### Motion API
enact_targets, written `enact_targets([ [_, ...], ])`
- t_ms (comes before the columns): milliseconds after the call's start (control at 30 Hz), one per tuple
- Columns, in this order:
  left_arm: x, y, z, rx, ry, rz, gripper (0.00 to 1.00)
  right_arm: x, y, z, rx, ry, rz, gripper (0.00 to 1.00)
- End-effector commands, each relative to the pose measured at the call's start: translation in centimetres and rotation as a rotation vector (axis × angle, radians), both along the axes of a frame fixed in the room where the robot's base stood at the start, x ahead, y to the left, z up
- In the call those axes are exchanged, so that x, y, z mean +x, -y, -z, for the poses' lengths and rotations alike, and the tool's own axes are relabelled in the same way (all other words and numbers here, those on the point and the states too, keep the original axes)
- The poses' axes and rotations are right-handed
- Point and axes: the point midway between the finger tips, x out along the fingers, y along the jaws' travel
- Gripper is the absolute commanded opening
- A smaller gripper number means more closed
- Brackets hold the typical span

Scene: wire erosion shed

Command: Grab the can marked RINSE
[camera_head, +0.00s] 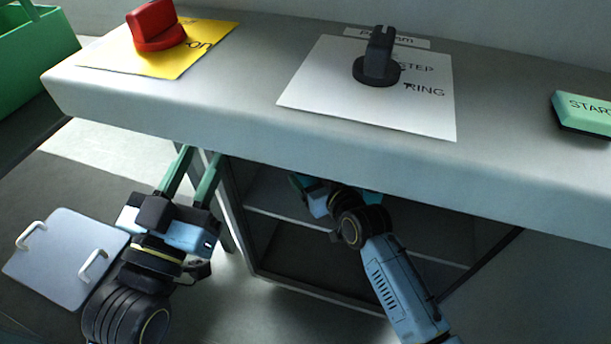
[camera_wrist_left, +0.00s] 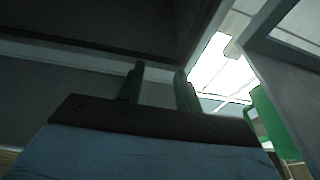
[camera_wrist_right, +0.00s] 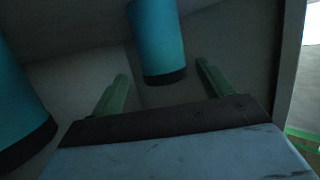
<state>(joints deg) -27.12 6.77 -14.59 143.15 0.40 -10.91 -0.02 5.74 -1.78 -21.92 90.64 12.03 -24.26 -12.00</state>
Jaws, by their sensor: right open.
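In the right wrist view, one teal can (camera_wrist_right: 158,40) with a dark end band shows between and apparently just past the fingertips of my right gripper (camera_wrist_right: 162,72). The gripper is open, with gaps on both sides of the can. A second teal can (camera_wrist_right: 18,110) stands to the left, outside the fingers. No lettering shows on either can, so I cannot tell which is marked RINSE. In the head view the counter hides most of my right gripper. My left gripper (camera_head: 202,154) is open and empty at the counter's front edge; it also shows in the left wrist view (camera_wrist_left: 160,82).
The grey counter (camera_head: 240,120) overhangs an open shelf unit (camera_head: 275,190) that my right arm reaches into. On the counter are a red knob (camera_head: 157,27), a black knob (camera_head: 379,60) and a green START block (camera_head: 585,112). A panel with white handles (camera_head: 65,258) lies at left.

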Motion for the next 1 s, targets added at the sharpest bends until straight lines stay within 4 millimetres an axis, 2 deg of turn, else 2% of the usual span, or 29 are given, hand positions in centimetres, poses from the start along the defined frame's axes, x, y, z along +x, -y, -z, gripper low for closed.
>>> enact_targets([
  [133,-0.8,0.2,-2.1,-0.046,0.141,0.010,0.34,0.6,-0.5,0.5,0.001,-0.001,-0.001,0.79],
  [500,-2.9,-0.3,-4.6,-0.135,0.442,0.011,0.34,3.0,-2.0,1.7,0.000,0.000,0.000,0.79],
  [900,-3.4,-0.4,-5.2,-0.152,0.499,0.010,0.34,3.5,-2.2,1.7,-0.001,-0.001,0.001,0.79],
  [1000,-3.4,-0.4,-5.1,-0.152,0.499,0.010,0.34,3.5,-2.2,1.7,-0.001,-0.001,0.001,0.68],
])
